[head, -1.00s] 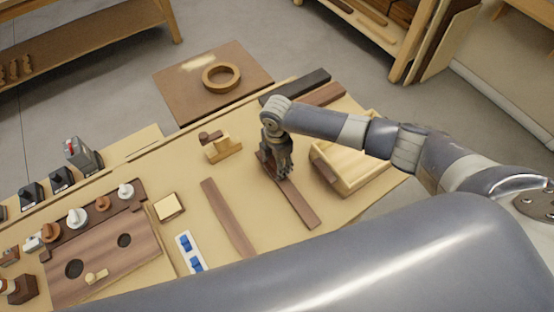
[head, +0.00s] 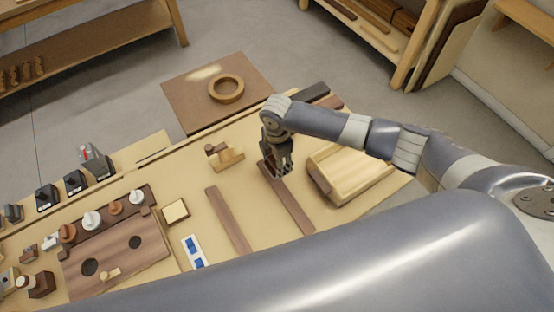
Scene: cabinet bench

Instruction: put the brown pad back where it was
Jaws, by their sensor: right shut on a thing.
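My right gripper (head: 282,170) points down over the far end of a long dark brown strip (head: 294,212) on the bench, left of a wooden tray. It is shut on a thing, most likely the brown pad. The fingers and the similar brown strip hide the pad, so I cannot make out its outline or whether it touches the strip. A second, separate brown strip (head: 228,220) lies to the left, roughly parallel. My left gripper is out of view.
The open wooden tray (head: 370,187) stands right of the gripper. A small wooden stand (head: 226,160), a yellow block (head: 175,211) and a blue-and-white part (head: 194,251) are to the left. A brown board with holes (head: 115,262) lies front left. Bare bench shows between the strips.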

